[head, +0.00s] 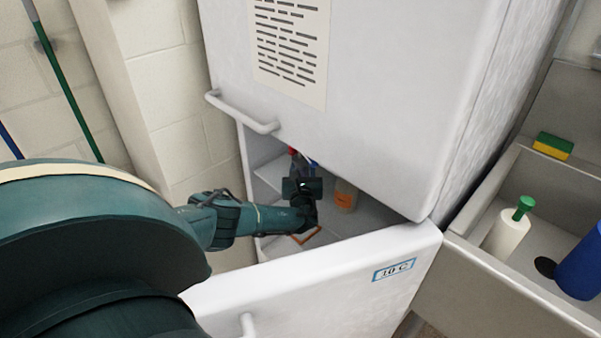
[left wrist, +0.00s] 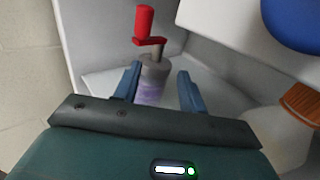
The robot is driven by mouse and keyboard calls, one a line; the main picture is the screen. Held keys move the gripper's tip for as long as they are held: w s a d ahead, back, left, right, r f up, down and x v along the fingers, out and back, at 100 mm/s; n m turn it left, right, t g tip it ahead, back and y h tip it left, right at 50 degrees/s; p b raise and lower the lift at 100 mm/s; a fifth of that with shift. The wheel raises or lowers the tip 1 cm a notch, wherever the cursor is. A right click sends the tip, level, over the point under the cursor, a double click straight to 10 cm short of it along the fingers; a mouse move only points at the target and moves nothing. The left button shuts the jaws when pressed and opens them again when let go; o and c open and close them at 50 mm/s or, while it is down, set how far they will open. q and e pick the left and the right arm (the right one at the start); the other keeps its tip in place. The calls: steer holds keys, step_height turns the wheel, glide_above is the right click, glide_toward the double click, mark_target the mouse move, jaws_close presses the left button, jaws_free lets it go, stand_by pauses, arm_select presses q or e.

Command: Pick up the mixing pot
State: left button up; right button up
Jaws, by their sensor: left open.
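The mixing pot (left wrist: 152,82), as I take it, has a grey top, a purple band and a red crank handle (left wrist: 145,20). It stands inside the open white cabinet. My left gripper (left wrist: 160,78) is open, with a blue finger on either side of the pot in the left wrist view; I cannot tell whether they touch it. In the head view my left gripper (head: 301,170) reaches into the cabinet and hides most of the pot; a bit of red (head: 291,153) shows behind it. My right gripper is not in view.
A jar with an orange label (head: 345,195) stands just right of the gripper. The cabinet's lower door (head: 340,290), marked 10 C, is open in front; the upper door (head: 390,90) hangs close above. A sink (head: 540,260) with bottles is at right.

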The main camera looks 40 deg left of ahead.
mark_target(300, 162)
arm_select(q)
steer(key=shift+w+a, duration=0.2)
steer(key=b+x, duration=0.3)
steer(key=x, duration=0.1)
steer(key=shift+a+f, duration=0.15)
steer(key=shift+a, duration=0.15)
steer(key=shift+w+a+b, duration=0.2)
steer(key=shift+b, duration=0.15)
steer(key=shift+r, duration=0.25)
steer(key=c, duration=0.9)
jaws_close()
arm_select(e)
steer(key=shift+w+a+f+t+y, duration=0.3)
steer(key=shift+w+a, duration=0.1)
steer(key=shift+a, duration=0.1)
